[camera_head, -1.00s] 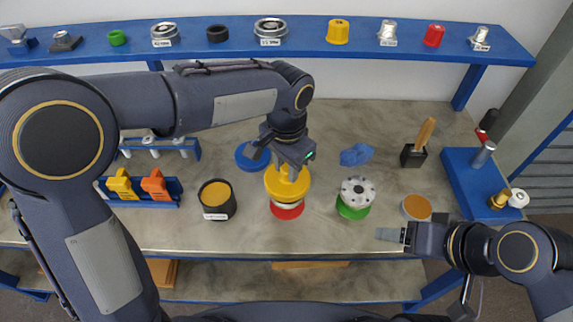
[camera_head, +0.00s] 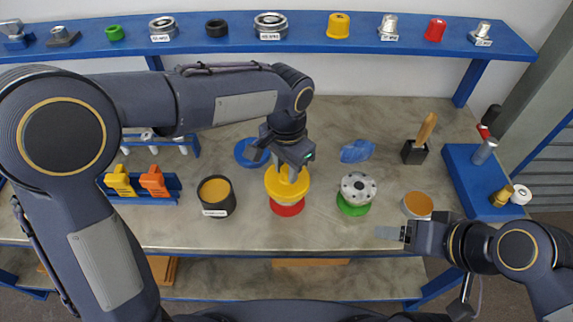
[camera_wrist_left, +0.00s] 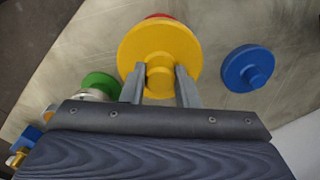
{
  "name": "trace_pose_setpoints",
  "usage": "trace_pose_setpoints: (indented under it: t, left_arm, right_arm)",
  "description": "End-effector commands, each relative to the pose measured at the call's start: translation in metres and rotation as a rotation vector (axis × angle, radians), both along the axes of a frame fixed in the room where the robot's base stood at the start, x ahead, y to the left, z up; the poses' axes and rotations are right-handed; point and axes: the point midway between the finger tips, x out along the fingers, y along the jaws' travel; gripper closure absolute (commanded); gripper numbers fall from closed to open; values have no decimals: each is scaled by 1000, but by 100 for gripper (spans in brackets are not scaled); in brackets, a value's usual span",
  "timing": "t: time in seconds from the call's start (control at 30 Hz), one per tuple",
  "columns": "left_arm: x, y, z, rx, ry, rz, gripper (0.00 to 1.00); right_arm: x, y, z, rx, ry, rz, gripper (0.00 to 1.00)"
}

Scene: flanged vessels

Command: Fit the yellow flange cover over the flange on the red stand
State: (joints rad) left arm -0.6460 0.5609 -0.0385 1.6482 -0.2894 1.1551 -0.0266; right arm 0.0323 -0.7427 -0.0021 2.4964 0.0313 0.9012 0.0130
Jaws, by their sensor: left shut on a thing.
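The yellow flange cover (camera_head: 287,187) is a round disc with a knob on top. My left gripper (camera_head: 290,172) is shut on its knob; the left wrist view shows the two fingers (camera_wrist_left: 160,84) on either side of the knob of the yellow cover (camera_wrist_left: 160,45). The cover is over the red stand (camera_head: 287,209), whose red base shows below it. The cover hides most of the flange there, and I cannot tell whether it is fully seated. My right gripper (camera_head: 392,234) is near the table's front edge, away from the cover; its finger gap is unclear.
A flange on a green stand (camera_head: 353,209) is to the right of the red stand. A blue cover (camera_head: 251,153) lies behind left, and a black pot (camera_head: 216,197) stands left. A blue cloth (camera_head: 356,151) and a brush holder (camera_head: 415,153) are farther right.

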Motion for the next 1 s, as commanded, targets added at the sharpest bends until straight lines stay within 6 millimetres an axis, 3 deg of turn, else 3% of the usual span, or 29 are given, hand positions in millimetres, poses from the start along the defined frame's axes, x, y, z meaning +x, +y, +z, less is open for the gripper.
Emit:
trace_pose_setpoints:
  t: [0.9, 0.93, 1.0]
  left_arm:
    - [0, 0, -29, 0, 0, 0, 95]
    - [0, 0, -27, -1, -1, 0, 69]
    - [0, 0, -27, -1, -1, 0, 59]
  right_arm:
    - [0, 0, -20, 0, 0, 0, 28]
    - [0, 0, -19, 0, 0, 0, 28]
    - [0, 0, -18, 0, 0, 0, 28]
